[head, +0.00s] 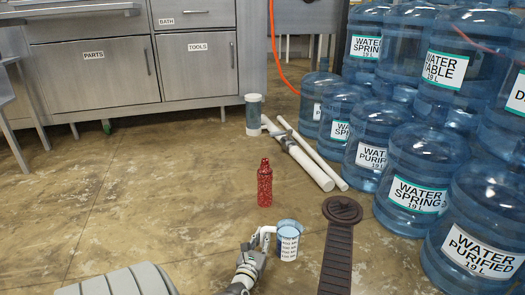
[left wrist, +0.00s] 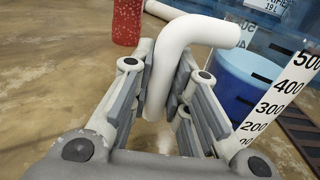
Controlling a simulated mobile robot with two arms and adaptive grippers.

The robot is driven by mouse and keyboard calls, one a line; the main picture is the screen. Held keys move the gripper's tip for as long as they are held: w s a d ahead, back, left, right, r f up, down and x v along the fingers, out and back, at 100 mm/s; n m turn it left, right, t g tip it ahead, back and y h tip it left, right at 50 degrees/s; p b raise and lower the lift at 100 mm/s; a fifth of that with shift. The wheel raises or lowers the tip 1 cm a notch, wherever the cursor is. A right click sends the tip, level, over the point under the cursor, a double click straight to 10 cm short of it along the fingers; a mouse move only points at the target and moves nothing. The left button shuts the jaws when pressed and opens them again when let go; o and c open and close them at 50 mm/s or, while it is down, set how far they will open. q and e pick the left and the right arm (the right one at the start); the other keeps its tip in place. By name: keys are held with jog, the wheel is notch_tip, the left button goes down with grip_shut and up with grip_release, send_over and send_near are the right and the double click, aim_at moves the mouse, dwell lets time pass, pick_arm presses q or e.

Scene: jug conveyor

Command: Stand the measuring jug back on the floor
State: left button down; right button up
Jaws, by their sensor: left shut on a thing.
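The measuring jug (head: 289,243) is a clear cup with a blue inside, dark marks on a white scale and a white handle. In the head view it looks upright, close to the floor (head: 185,215); I cannot tell whether its base touches. My left gripper (head: 258,246) is at its left side, shut on the white handle. In the left wrist view the bent handle (left wrist: 163,70) passes between the fingers, and the jug's scale (left wrist: 275,105) shows at right. The jug's base is not clear there. My right gripper is not in view.
A red speckled bottle (head: 264,185) stands just behind the jug. A brown floor drain (head: 338,240) runs to its right, with stacked water bottles (head: 416,170) beyond. White pipes (head: 300,155) lie further back near a blue-grey cylinder (head: 253,115). The floor at left is clear.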

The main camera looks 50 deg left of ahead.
pick_arm(q)
jog(key=shift+f, duration=0.15)
jog(key=c, duration=1.4)
grip_release()
jog(key=shift+f, duration=0.1)
jog(key=p+v, duration=0.1)
jog(key=v, duration=0.2)
jog(key=p+v, duration=0.2)
jog(key=v, duration=0.2)
jog(key=p+v, duration=0.2)
jog(key=v, duration=0.1)
jog(key=shift+s+d+r, duration=0.25)
jog(key=shift+s, duration=0.1)
jog(key=shift+s+d+f, duration=0.1)
jog(key=shift+s+d, duration=0.25)
jog(key=shift+s, duration=0.15)
